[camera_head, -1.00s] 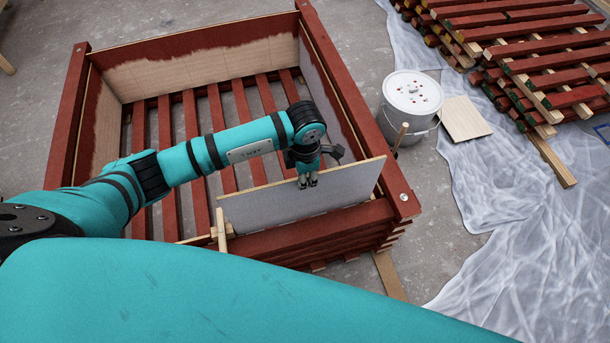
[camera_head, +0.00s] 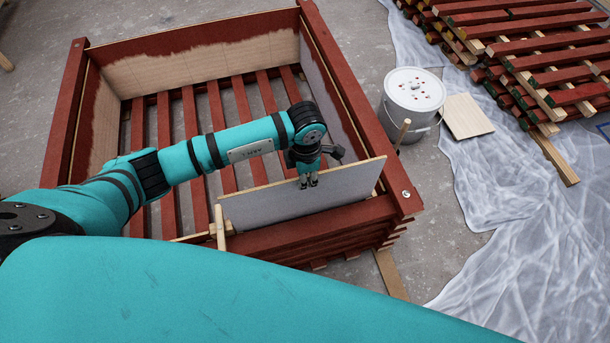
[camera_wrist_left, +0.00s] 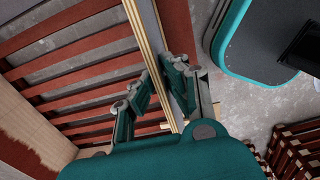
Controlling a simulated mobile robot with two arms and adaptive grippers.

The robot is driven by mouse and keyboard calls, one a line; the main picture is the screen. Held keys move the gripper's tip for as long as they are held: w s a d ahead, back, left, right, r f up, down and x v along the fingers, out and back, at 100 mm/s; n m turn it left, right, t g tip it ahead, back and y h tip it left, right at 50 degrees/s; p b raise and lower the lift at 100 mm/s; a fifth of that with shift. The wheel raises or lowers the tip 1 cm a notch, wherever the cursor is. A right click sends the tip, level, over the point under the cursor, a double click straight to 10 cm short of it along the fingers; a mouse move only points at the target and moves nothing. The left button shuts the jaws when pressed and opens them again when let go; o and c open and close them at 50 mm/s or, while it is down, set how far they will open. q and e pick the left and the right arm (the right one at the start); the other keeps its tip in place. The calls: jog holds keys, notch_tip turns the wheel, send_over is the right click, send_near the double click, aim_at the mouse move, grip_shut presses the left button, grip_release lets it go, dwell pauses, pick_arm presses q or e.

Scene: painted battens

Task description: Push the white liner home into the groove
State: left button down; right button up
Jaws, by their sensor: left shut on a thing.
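The white liner (camera_head: 260,205) is a thin pale panel with a bare wood edge. It stands upright along the near side of the red slatted crate (camera_head: 335,218), its top edge well above the near wall. My left gripper (camera_head: 308,182) is shut on the liner's top edge, right of its middle. In the left wrist view the fingers (camera_wrist_left: 163,95) straddle the liner's layered edge (camera_wrist_left: 150,50). The groove and the liner's lower edge are hidden behind the near wall. My right gripper is out of view.
Stacked red battens (camera_head: 540,60) and plastic sheeting (camera_head: 500,200) lie beyond.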

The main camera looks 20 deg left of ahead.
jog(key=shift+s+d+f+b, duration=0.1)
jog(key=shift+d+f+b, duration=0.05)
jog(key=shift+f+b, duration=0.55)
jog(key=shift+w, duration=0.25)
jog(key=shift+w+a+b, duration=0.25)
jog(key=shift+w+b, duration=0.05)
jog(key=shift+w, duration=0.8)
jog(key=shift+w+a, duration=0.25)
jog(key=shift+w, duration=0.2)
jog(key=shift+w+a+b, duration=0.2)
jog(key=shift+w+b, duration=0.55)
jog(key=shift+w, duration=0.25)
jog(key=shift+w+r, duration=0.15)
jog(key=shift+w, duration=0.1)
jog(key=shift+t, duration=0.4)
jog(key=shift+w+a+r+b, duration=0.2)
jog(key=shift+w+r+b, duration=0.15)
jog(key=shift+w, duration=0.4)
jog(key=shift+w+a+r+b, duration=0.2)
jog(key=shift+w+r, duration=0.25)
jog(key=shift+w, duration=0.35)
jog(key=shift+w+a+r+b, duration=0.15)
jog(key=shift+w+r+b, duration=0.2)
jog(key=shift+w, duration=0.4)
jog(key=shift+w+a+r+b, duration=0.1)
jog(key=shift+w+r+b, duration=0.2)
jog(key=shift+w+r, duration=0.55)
